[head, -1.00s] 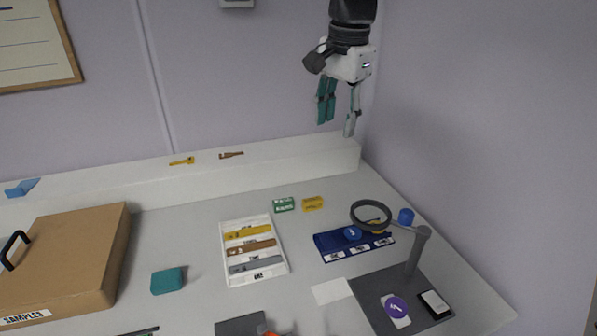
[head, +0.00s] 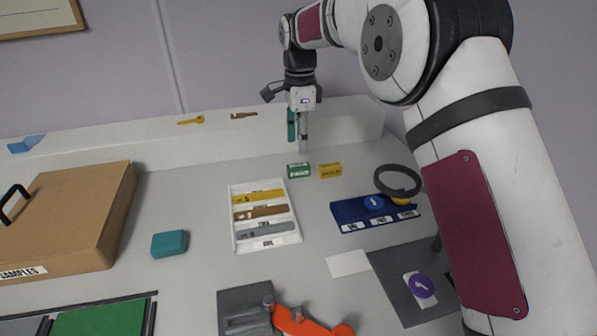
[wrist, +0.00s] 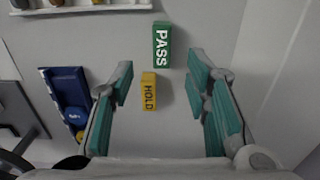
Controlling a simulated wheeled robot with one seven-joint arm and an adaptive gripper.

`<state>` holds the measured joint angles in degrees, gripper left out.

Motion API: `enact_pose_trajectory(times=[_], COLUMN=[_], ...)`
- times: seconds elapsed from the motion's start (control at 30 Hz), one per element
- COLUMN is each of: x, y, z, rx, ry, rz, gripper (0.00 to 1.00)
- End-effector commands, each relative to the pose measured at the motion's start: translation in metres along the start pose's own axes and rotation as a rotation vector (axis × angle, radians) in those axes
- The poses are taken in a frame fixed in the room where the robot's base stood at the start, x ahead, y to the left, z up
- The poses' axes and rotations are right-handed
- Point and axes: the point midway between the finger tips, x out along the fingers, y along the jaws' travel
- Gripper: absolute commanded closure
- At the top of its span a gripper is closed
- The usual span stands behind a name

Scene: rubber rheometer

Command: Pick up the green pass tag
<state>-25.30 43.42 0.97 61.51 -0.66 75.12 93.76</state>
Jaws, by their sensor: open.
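The green pass tag (head: 299,170) is a small green block with white lettering. It lies on the table beside the yellow hold tag (head: 330,170). In the wrist view the green pass tag (wrist: 162,45) reads PASS and lies ahead of the fingertips, roughly centred between them. The yellow hold tag (wrist: 148,91) shows between the open fingers, nearer than the green tag. My gripper (head: 298,150) is open and empty, pointing down just above and behind the green tag in the head view. In the wrist view my gripper (wrist: 158,78) has its teal-padded fingers spread wide.
A white tray (head: 265,241) with several coloured pieces lies left of the tags. A blue holder (head: 348,212) lies to the right, near a ring-topped stand (head: 398,181). A raised white ledge (head: 240,142) runs behind. Bare table surrounds the tags.

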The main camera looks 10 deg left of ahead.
Motion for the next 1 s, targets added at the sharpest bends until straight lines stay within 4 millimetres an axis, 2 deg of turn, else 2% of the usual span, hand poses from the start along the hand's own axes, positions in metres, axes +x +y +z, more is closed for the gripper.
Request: enact_pose_trajectory(times=[0.1,0.37,0.7,1.0], x=[0.020,0.038,0.082,0.086], y=[0.000,0.000,-0.002,-0.002], z=[0.000,0.000,0.003,0.003], rx=[0.000,-0.001,-0.002,-0.001], ry=[0.000,0.000,0.000,0.000], rz=[0.001,0.000,0.002,-0.001], gripper=[0.57,0.57,0.57,0.57])
